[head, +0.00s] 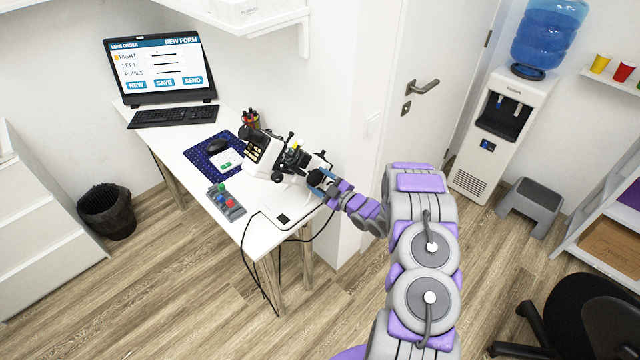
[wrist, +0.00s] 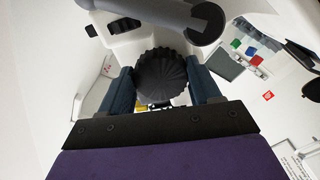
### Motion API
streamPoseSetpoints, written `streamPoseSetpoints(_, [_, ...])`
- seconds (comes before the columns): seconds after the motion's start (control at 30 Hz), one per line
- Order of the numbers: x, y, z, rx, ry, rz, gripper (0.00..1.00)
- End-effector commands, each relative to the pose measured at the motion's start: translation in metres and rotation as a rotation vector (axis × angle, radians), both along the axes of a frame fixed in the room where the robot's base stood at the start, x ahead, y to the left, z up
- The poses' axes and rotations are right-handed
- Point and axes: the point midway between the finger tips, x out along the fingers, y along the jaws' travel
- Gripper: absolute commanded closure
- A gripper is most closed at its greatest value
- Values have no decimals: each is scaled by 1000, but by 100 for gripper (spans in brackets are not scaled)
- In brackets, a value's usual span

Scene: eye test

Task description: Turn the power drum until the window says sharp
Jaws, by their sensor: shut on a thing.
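The power drum (wrist: 163,78) is a black ribbed knob on the side of the lens instrument (head: 262,150), seen from close in the wrist view. My gripper (head: 320,182) reaches the instrument's right side in the head view. In the wrist view its two dark blue fingers stand left and right of the drum, shut on it. The instrument is black and white and stands at the far right part of the desk (head: 188,137). My gripper and arm partly hide its near side. I cannot make out a window reading sharp in either view.
A button box (head: 227,205) with green, red and blue buttons lies on the desk, left of the instrument. A blue mat (head: 195,157) holds a mouse and a white card. A white pad (head: 285,215) with cables lies at the near edge.

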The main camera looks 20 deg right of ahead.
Motion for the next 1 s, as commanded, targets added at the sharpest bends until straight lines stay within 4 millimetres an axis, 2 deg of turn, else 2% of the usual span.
streamPoseSetpoints(0.57, [0, -1, 0, -32, -12, 0, 68])
streamPoseSetpoints(0.6, [0, 0, 0, -32, -12, 0, 36])
streamPoseSetpoints(0.83, [1, 0, -1, -33, -10, 1, 14])
streamPoseSetpoints(1.0, [1, 1, -1, -33, -10, 1, 12])
